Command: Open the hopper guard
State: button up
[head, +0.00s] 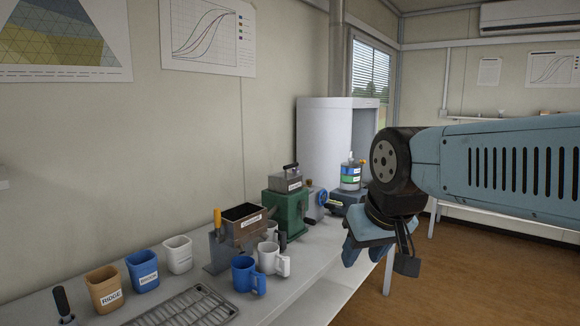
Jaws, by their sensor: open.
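A green machine (287,212) stands on the bench in the middle of the view. A grey box-shaped cover (286,180) with a dark handle on top and a small label sits on it. It looks closed and is probably the hopper guard, but the label is too small to read. A blue round part (322,198) shows at the machine's right side. My gripper (376,256) hangs open and empty, pointing down, to the right of the green machine and apart from it. Its far side is partly hidden by the wrist.
Left of the machine stands a grey soil-filled box (241,222) with an orange-handled lever. Blue (247,276) and white (271,259) mugs stand in front. Several cups and a wire rack (185,308) are nearer. A bottle (350,175) and white cabinet (322,140) stand behind.

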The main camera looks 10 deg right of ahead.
aim_at(295, 165)
jog(key=z, duration=0.35)
jog(key=i, duration=1.35)
jog(key=u, duration=0.45)
